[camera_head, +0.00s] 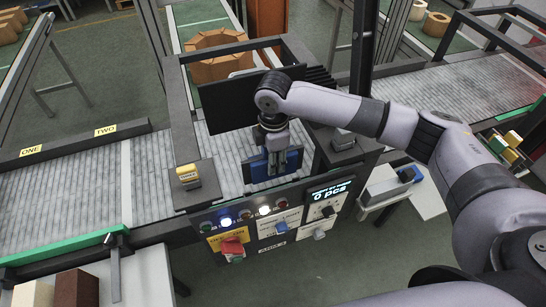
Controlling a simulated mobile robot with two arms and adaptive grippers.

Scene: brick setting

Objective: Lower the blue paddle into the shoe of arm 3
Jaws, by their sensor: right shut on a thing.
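My right gripper (281,167) comes in from the right and points down over the roller conveyor, just behind the control panel. It is shut on the blue paddle (256,170), which hangs upright below it. The fingers and the wrist cover part of the paddle. I cannot tell whether its lower edge touches anything. I cannot make out the shoe of arm 3 with certainty; the area under the paddle is partly hidden. My left gripper is not in view.
A control panel (228,220) with lit buttons and a display stands in front. A black plate (222,108) stands behind the gripper. Rollers (65,190) extend left, marked ONE and TWO. A side shelf (385,190) is at right.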

